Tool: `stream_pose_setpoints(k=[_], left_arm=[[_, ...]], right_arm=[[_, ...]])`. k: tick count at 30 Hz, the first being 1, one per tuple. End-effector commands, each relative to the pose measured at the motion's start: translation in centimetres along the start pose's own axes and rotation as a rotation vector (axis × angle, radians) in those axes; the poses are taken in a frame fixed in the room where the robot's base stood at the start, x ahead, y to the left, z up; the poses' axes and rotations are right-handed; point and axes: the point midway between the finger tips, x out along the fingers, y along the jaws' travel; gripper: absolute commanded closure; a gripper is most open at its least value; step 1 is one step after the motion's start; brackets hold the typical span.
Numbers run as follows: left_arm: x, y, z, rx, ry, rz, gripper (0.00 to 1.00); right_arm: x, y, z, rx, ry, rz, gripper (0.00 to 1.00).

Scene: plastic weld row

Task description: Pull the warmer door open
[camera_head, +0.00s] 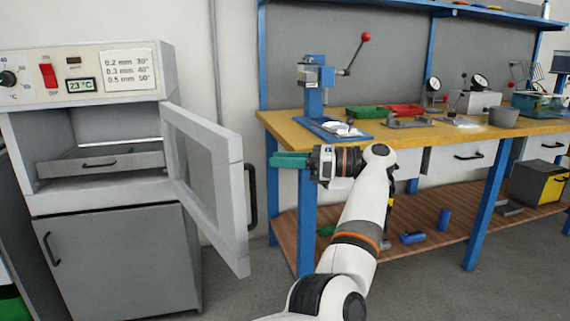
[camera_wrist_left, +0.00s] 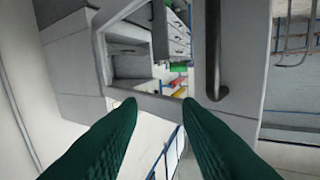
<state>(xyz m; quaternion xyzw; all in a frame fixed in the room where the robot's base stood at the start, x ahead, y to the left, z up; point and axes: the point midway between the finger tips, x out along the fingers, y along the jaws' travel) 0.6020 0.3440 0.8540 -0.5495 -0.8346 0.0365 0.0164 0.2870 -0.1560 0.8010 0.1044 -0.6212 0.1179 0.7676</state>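The grey warmer (camera_head: 95,120) stands at the left of the head view. Its windowed door (camera_head: 210,175) is swung well out, so the chamber and a drawer-like tray (camera_head: 100,164) inside show. The dark door handle (camera_head: 252,196) is on the door's outer right side; it also shows in the left wrist view (camera_wrist_left: 216,60). My left gripper (camera_head: 274,160) points left, slightly above and right of the handle, holding nothing. In the wrist view its green fingers (camera_wrist_left: 160,104) are spread apart, with the handle outside them to the right. My right gripper is out of view.
A workbench (camera_head: 285,125) with blue legs stands right of the door, with a press (camera_head: 314,85), a green tray (camera_head: 365,112) and a red tray (camera_head: 405,110) on it. Its lower wooden shelf (camera_head: 420,225) holds blue parts. Grey floor is clear between warmer and bench.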

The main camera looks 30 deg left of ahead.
Motion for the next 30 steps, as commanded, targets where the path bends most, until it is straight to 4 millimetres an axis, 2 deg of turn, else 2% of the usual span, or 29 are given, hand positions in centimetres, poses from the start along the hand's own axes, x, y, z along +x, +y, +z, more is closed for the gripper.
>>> stream_pose_setpoints(k=[24,28,30], left_arm=[[0.5,0.1,0.5,0.002,-0.001,-0.006,0.69],[1.7,1.2,1.1,0.032,0.084,0.032,0.69],[2.8,2.3,1.5,0.074,0.193,0.080,0.69]], right_arm=[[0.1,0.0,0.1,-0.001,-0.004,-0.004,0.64],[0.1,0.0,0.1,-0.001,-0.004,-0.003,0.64],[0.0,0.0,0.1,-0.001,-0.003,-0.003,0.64]])
